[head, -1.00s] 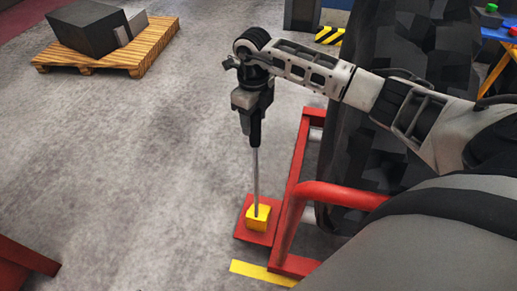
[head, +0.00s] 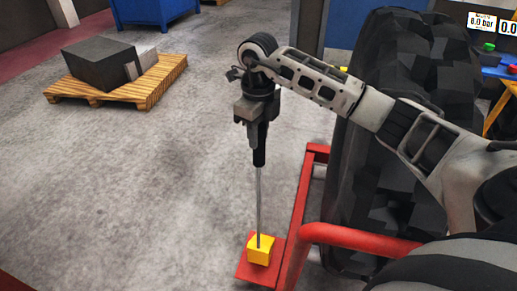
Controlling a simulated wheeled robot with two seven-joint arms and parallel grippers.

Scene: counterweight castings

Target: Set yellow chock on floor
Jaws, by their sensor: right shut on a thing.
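The yellow chock (head: 260,251) is a small block with a thin upright metal rod (head: 258,195) rising from it to a black handle (head: 259,150). My right gripper (head: 258,122) points down and is shut on the black handle, well above the block. The block appears over a red plate (head: 252,274) joined to a red frame; I cannot tell whether it rests on the plate or hangs just above it. My left gripper is not in view.
A red rail (head: 358,238) and a large black tyre (head: 392,160) stand to the right. A wooden pallet (head: 160,78) with a dark casting (head: 98,64) lies at the back left. The grey floor (head: 150,190) left of the chock is clear.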

